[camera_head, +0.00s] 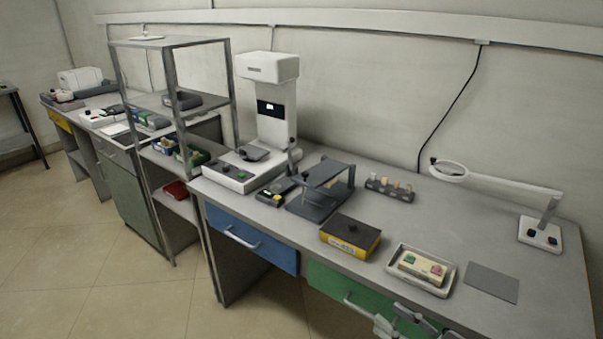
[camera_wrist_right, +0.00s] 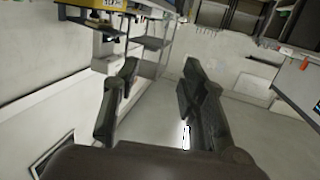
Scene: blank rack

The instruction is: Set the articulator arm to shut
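The articulator appears to be the dark grey device (camera_head: 308,207) on the bench in the head view. It has a flat base, and its upper arm (camera_head: 326,174) is a plate held above the base with a visible gap between them. Its hinge details are too small to tell. My right gripper (camera_head: 408,322) is at the bottom edge of the head view, in front of the green drawer, well apart from the articulator. In the right wrist view its two fingers (camera_wrist_right: 158,72) are spread with nothing between them. My left gripper is not in view.
A yellow box with a dark top (camera_head: 350,236) stands in front of the articulator. A white tray (camera_head: 449,286), grey mat (camera_head: 491,282), magnifier lamp (camera_head: 540,233) and rack with small blanks (camera_head: 389,193) are to the right. A white tall machine (camera_head: 274,110) stands behind left.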

